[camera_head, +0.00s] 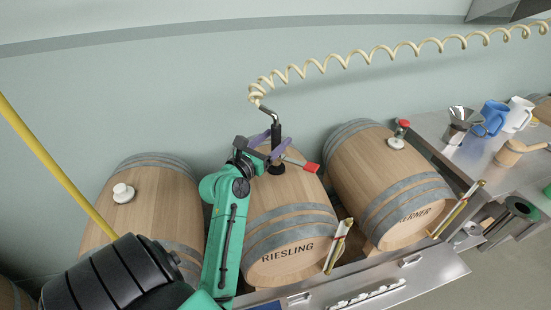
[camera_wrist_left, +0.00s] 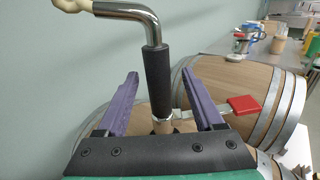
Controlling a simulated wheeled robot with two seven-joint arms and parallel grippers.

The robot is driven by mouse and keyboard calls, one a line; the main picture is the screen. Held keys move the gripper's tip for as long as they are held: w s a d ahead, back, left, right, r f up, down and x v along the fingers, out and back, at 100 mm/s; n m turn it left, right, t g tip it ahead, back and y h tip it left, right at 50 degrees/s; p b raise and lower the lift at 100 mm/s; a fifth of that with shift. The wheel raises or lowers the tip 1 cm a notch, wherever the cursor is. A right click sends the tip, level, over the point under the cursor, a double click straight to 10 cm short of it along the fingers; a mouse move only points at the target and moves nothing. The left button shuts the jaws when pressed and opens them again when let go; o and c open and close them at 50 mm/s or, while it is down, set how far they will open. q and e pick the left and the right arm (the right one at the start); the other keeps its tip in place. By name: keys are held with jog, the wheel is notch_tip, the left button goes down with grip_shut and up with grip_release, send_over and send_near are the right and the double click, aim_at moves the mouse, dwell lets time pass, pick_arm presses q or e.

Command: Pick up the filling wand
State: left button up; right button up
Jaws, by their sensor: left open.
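The filling wand (camera_head: 276,133) stands upright in the top of the middle barrel, marked RIESLING (camera_head: 290,235). It has a black grip, a bent metal neck and a flat lever with a red end (camera_head: 308,167). In the left wrist view the wand's black grip (camera_wrist_left: 157,80) rises between the purple fingers. My left gripper (camera_head: 268,148) is open, with one finger on each side of the wand and a gap visible at both sides. Whether the fingers reach fully past the grip is hard to tell. My right gripper is not in view.
A coiled cream hose (camera_head: 345,62) runs from the wand's neck to the upper right. Barrels stand left (camera_head: 150,205) and right (camera_head: 385,185), with white bungs on top. A steel counter (camera_head: 440,130) at right holds jugs (camera_head: 494,115) and cups. The wall is close behind.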

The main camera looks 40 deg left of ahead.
pick_arm(q)
jog(key=w, duration=0.3)
jog(key=w+p, duration=0.1)
jog(key=shift+w+a, duration=0.2)
jog(key=shift+a, duration=0.15)
jog(key=shift+s, duration=0.1)
grip_shut()
jog(key=shift+r, duration=0.15)
notch_tip(320, 180, up, 20)
jog(key=c, duration=0.7)
grip_release()
grip_shut()
